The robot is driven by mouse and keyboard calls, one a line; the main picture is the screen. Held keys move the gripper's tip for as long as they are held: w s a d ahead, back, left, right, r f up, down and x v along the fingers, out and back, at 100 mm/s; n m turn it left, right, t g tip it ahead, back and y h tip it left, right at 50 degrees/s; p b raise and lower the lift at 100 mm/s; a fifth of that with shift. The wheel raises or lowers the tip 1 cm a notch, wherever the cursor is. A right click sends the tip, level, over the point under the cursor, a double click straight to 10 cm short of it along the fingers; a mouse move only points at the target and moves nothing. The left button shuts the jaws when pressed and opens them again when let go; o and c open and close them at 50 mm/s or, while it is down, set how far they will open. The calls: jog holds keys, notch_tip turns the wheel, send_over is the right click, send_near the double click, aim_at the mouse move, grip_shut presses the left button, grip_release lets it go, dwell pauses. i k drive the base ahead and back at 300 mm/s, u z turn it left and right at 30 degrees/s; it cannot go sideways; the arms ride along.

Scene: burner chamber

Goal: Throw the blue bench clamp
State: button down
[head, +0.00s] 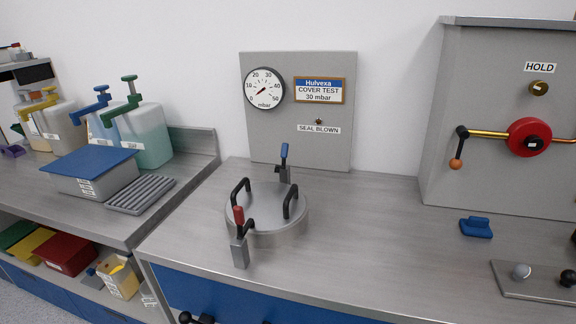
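A toggle clamp with a blue handle (284,152) stands on the bench at the back of a round lidded metal vessel (266,208). Its handle points up. A similar clamp with a red handle (238,216) stands at the vessel's front left, its handle also up. The lid carries two black bar handles. Whether either clamp presses on the lid is too small to tell. A round gauge (264,88) on the grey panel behind is marked in mbar. My gripper is not recognisable in view.
A grey cabinet with a red hub (529,137) stands at right, a blue block (476,227) before it and a knobbed plate (540,284) at lower right. The left bench holds pump bottles (147,136) and a blue-lidded box (93,175).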

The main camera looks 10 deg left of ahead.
aim_at(286, 146)
jog(key=u, duration=0.5)
jog(key=i, duration=1.75)
jog(key=z, duration=0.35)
